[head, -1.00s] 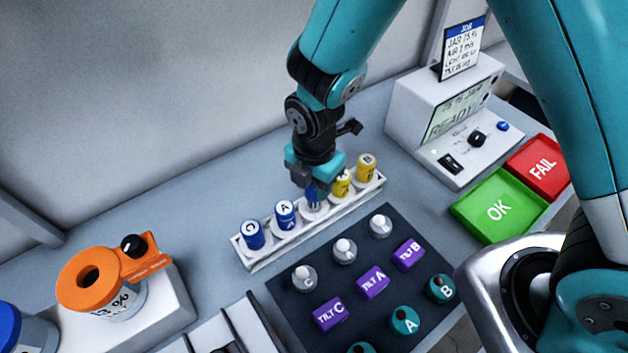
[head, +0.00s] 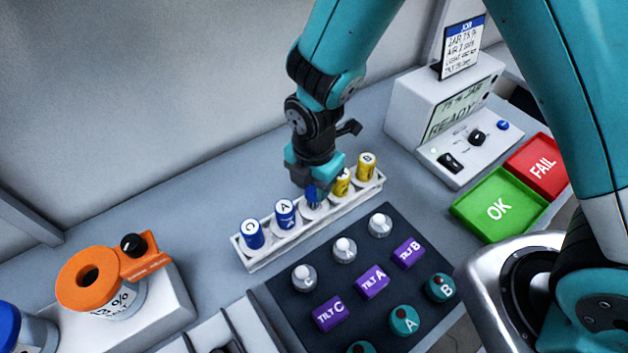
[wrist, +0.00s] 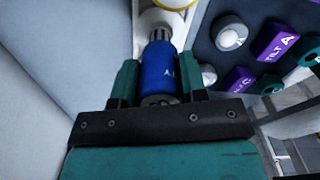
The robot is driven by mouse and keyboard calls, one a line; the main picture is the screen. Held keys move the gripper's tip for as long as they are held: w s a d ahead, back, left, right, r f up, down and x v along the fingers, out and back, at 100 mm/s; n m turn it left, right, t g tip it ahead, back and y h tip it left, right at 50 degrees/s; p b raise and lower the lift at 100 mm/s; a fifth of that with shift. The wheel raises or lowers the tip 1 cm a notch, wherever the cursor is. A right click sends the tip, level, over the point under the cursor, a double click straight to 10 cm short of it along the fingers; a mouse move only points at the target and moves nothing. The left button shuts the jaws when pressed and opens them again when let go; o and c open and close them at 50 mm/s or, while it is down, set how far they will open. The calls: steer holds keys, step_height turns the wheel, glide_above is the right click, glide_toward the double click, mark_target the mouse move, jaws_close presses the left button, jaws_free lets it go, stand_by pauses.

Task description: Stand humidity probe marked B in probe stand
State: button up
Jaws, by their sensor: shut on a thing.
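My gripper (head: 313,184) is shut on a blue cylindrical probe (wrist: 158,72), held between the two green fingers in the wrist view. The probe's white marking is only partly visible, so I cannot read its letter. Its narrower ribbed end points toward a white round part. In the head view the blue probe (head: 312,195) is mostly hidden below my gripper, at the middle place of a long white stand (head: 262,262). I cannot tell how deep it sits there. Blue probes marked C (head: 252,234) and A (head: 285,213) stand upright to its left.
Two yellow probes, one marked B (head: 366,167), stand right of my gripper. A dark mat (head: 290,318) in front holds white-knobbed, purple and teal pieces. A white instrument (head: 425,100), a green OK tray (head: 497,210) and a red FAIL tray (head: 543,168) are at right.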

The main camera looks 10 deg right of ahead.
steer(key=shift+f+b, duration=1.25)
steer(key=shift+f, duration=0.8)
stand_by(3.2)
steer(key=o, duration=1.3)
steer(key=shift+r, duration=0.15)
steer(key=shift+r+p, duration=3.25)
steer(key=shift+r, duration=0.65)
steer(key=shift+r, duration=0.1)
